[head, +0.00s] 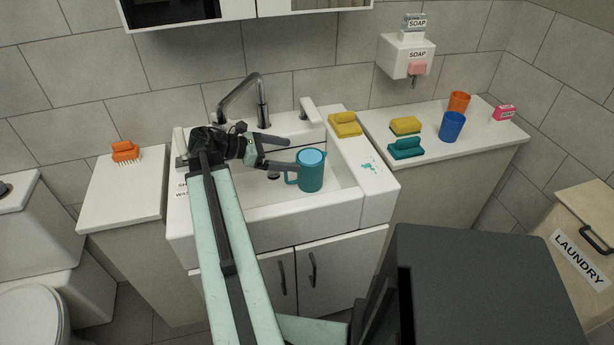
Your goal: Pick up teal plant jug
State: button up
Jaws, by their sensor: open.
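The teal plant jug (311,172) stands upright in the white sink basin, with its handle on its left side. My gripper (292,153) is open, just left of the jug. One finger points right above the basin and the other reaches toward the jug's handle. The lower finger overlaps the jug's left edge in the picture; I cannot tell whether it touches. Nothing is seen held between the fingers.
The sink (345,199) has a tall faucet (262,100) behind my gripper. The right counter (480,142) holds a sponge (405,126), a teal brush (406,148), a blue cup (452,127) and an orange cup (459,103).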

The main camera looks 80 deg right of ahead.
aim_at(307, 158)
jog(key=b+x, duration=0.2)
jog(key=x, duration=0.5)
jog(key=shift+s+a+f, duration=0.1)
jog(key=shift+a, duration=0.1)
jog(key=c, duration=2.1)
jog(key=shift+o, duration=0.2)
jog(key=shift+r, duration=0.2)
jog(key=shift+r+p, duration=0.5)
jog(key=shift+r, duration=0.05)
jog(key=a, duration=0.1)
jog(key=s+a, duration=0.1)
jog(key=a, duration=0.1)
jog(key=shift+s+a+f, duration=0.1)
jog(key=shift+s, duration=0.05)
notch_tip(307, 158, up, 14)
jog(key=p, duration=1.3)
jog(key=shift+p, duration=0.35)
